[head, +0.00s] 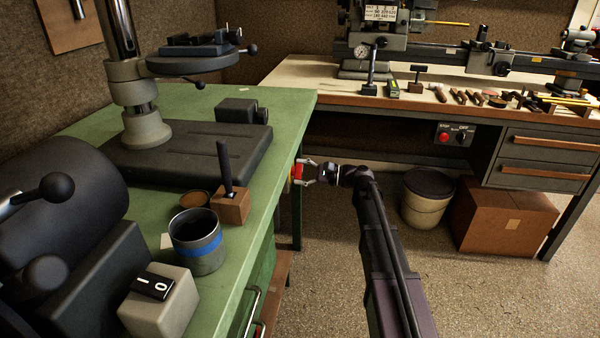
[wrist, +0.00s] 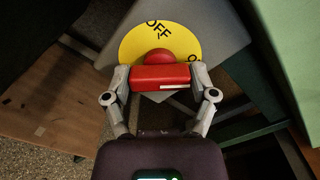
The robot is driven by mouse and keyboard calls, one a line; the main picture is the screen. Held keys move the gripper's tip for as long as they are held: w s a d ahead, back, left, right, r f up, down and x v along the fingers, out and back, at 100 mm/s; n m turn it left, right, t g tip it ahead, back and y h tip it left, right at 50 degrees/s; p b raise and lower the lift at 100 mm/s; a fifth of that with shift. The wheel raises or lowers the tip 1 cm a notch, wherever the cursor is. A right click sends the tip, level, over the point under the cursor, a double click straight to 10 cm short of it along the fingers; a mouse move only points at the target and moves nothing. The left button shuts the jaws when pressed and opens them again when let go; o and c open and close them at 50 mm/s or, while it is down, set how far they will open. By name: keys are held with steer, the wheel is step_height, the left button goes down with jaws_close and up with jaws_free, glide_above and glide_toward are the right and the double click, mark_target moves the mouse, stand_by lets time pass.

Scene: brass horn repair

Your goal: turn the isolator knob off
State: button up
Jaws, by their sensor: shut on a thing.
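The isolator knob is a red bar handle (wrist: 160,78) with a rounded red hub on a yellow disc (wrist: 190,42). "OFF" is printed at the top of the disc, and part of another label starting with "O" shows at its right edge. The bar lies nearly level across the wrist view, with a white mark near its right end. My gripper (wrist: 160,84) is shut on it, one finger at each end. In the head view the red knob (head: 297,172) is at the right side of the green bench, with my gripper (head: 305,173) at it.
The green bench (head: 285,115) holds a drill press base, a cup (head: 197,243) and a box with an I/0 rocker switch (head: 158,300). A wooden bench with a control box (head: 454,135) stands behind. A bin (head: 427,200) and a carton (head: 505,215) are on the floor.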

steer(key=shift+n, duration=0.3)
steer(key=n, duration=0.8)
steer(key=shift+a, duration=0.1)
steer(key=n, duration=0.5)
steer(key=shift+f+n, duration=0.1)
steer(key=shift+n, duration=2.1)
steer(key=o, duration=1)
steer(key=shift+o, duration=0.2)
